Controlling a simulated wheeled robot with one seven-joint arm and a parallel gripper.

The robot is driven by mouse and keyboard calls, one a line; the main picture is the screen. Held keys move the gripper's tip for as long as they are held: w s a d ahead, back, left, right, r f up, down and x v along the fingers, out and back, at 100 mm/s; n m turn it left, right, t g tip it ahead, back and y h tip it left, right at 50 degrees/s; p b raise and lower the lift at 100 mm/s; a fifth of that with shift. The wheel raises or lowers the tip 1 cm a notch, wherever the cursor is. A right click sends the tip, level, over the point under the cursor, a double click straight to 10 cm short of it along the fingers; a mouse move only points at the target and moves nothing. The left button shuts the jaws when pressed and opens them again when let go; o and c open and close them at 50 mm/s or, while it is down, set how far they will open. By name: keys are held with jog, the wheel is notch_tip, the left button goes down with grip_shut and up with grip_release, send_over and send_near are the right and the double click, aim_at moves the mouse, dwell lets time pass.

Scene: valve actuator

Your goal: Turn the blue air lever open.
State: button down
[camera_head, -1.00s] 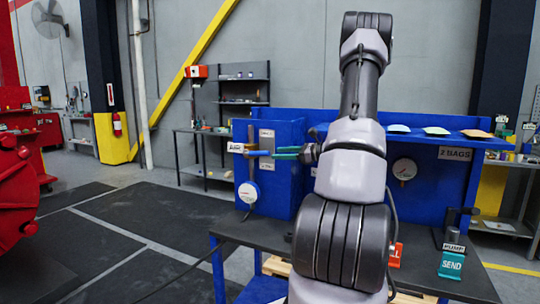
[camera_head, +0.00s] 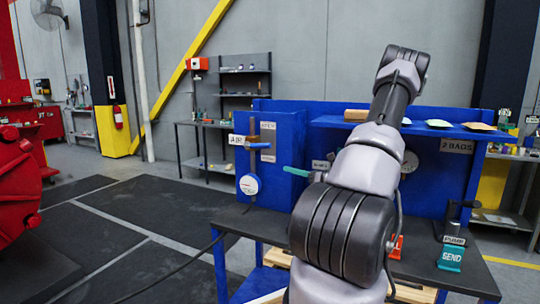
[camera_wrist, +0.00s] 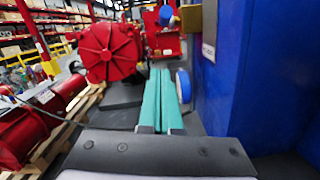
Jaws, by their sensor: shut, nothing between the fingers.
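The blue air lever (camera_head: 259,145) is a small bar by a brass-coloured upright pipe (camera_head: 251,128), on the left face of a blue cabinet. It looks roughly level, pointing right in the head view. A white AIR label (camera_head: 237,139) is left of it. In the wrist view a rounded blue end (camera_wrist: 166,15), likely the lever's, shows at the top beside a brass-coloured part (camera_wrist: 191,18). My gripper (camera_head: 287,169) has teal fingers, shut and empty, to the right of and below the lever, apart from it. The fingers (camera_wrist: 158,72) lie together in the wrist view.
The blue cabinet wall (camera_wrist: 255,80) fills the wrist view's right. A SEND block (camera_head: 450,258) stands on the dark bench (camera_head: 420,270). Open floor lies left.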

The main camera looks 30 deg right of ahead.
send_near(256, 145)
jog(key=w+a+f, duration=0.3)
jog(key=w, duration=0.1)
jog(key=shift+d+r+m, duration=0.25)
jog(key=shift+r+m, duration=0.05)
jog(key=shift+r, duration=0.15)
jog(key=shift+r, duration=0.1)
